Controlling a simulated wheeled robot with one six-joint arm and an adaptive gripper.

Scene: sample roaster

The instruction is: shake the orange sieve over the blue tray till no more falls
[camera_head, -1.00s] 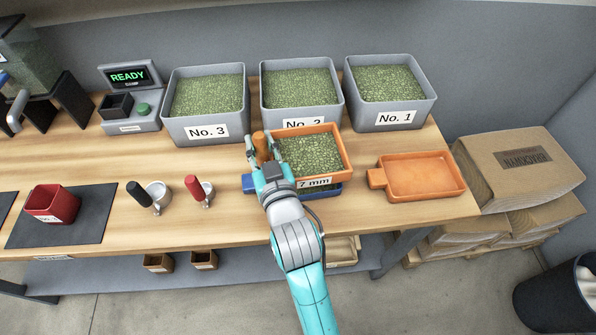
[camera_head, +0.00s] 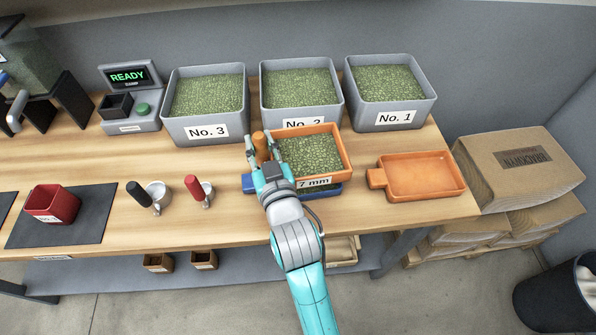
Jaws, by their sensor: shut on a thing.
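The orange sieve (camera_head: 341,151), labelled 7 mm, holds a layer of green beans and is held above the blue tray (camera_head: 326,190). My gripper (camera_head: 262,146) is shut on the sieve's handle at its left side. Most of the blue tray is hidden under the sieve and behind my arm; only its left end and front edge show. Whether beans are falling through cannot be told from this view.
Grey bins No. 3 (camera_head: 206,129), No. 2 (camera_head: 303,113) and No. 1 (camera_head: 393,118) stand behind, full of green beans. A second orange sieve or tray (camera_head: 428,194) lies empty at right. A black-handled scoop (camera_head: 139,194) and a red-handled one (camera_head: 195,188) stand at left.

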